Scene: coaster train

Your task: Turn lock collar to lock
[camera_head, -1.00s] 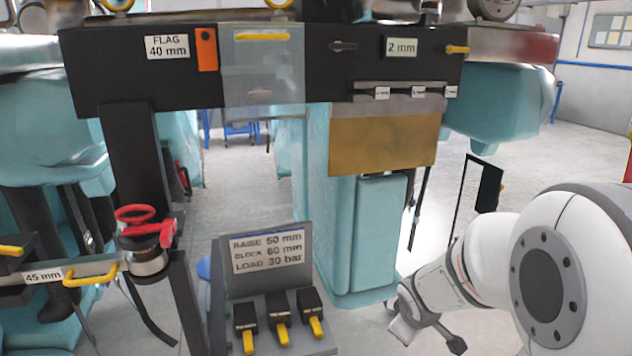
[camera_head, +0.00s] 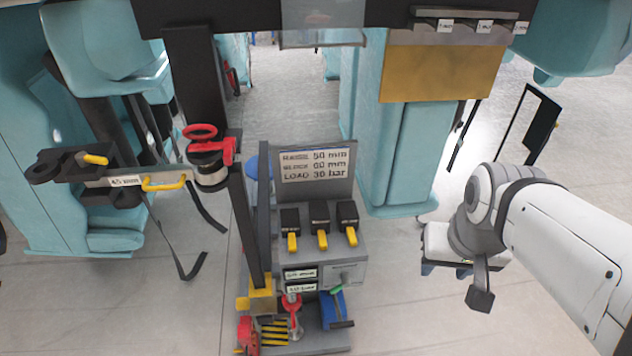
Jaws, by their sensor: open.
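A red ring (camera_head: 200,131) sits at the top of a dark and silver cylinder (camera_head: 209,165) beside a black post at left. A red bracket (camera_head: 228,151) is at its side. A second, smaller red ring-topped part (camera_head: 292,303) stands low on the grey stand. I cannot tell for sure which of these is the lock collar, or its turn position. My gripper (camera_head: 455,274) hangs at the right, open, with nothing seen in it. It is well apart from both red parts.
A grey stand (camera_head: 350,250) with several yellow-handled black blocks and a sign (camera_head: 315,165) stands in the middle. A bar labelled 45 mm (camera_head: 125,181) juts out left of the cylinder. Teal train seats and a dark overhead beam surround it. Floor (camera_head: 440,315) is clear between stand and gripper.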

